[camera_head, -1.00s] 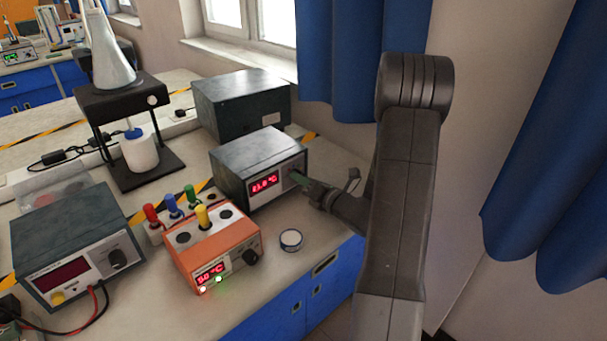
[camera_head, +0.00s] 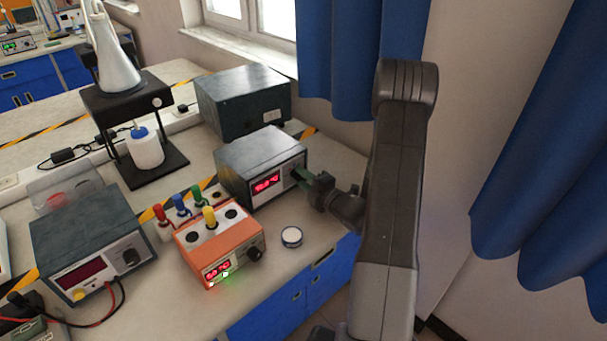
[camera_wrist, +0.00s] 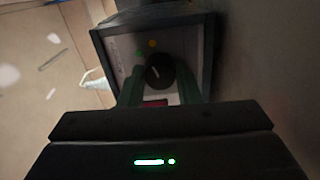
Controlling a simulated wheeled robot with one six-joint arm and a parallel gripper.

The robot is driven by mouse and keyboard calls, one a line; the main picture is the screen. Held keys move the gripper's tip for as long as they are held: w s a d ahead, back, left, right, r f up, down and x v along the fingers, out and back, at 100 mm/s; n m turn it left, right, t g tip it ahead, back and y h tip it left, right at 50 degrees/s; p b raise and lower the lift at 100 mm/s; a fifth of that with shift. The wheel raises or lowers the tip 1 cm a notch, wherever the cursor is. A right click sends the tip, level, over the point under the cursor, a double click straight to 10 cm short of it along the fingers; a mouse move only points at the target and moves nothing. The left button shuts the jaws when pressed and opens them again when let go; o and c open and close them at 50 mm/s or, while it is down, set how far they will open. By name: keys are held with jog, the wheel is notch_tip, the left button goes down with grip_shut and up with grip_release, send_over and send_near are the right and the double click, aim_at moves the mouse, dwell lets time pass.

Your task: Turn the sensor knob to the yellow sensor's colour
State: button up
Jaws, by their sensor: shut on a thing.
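The sensor knob (camera_wrist: 158,72) is a round black dial with a pale pointer mark on the front of a grey meter box (camera_head: 258,158). My gripper (camera_wrist: 160,86) has its green fingers on either side of this knob and is shut on it. A green dot (camera_wrist: 139,54) and a yellow dot (camera_wrist: 152,43) show on the panel beside the knob. The pointer mark leans towards the dots, but I cannot tell exactly which one it meets. The yellow sensor (camera_head: 209,217) stands upright in the orange block (camera_head: 230,246). In the head view my gripper (camera_head: 302,176) hides most of the knob.
Red (camera_head: 160,214), blue (camera_head: 180,205) and green (camera_head: 196,194) sensors stand in a rack behind the orange block. A small round white-topped item (camera_head: 291,236) lies to its right. Another meter (camera_head: 95,245) stands at left. A blue curtain (camera_head: 345,70) hangs behind my arm.

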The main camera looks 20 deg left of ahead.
jog(key=shift+m+p, duration=0.55)
jog(key=shift+m, duration=0.55)
jog(key=o, duration=1)
jog(key=shift+c, duration=0.2)
jog(key=shift+d, duration=0.15)
jog(key=b+v, duration=0.2)
jog(key=v, duration=1.1)
jog(key=shift+s+d, duration=0.1)
jog(key=shift+d, duration=0.2)
jog(key=shift+a, duration=0.15)
